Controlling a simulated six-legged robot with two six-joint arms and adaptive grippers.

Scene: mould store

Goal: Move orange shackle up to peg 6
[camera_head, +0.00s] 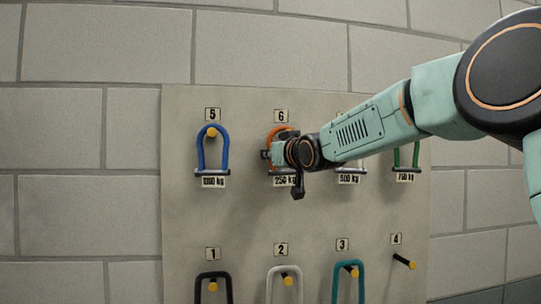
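The orange shackle (271,135) is at the number 6 label (281,116) in the upper row of the board. Its curved top shows below the label, and its 250 kg tag (285,181) shows at its lower end. My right gripper (272,154) is right in front of the shackle and covers its middle. Peg 6 itself is hidden, so I cannot tell whether the shackle hangs on it. The fingers are mostly hidden by the wrist, so I cannot tell whether they are shut on the shackle. My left gripper is out of view.
A blue shackle (200,153) hangs on peg 5 to the left, and a green one (416,154) hangs at the right. Black (199,290), white (270,285) and teal (336,285) shackles hang below. Peg 4 (404,261) is bare. My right arm covers the upper right.

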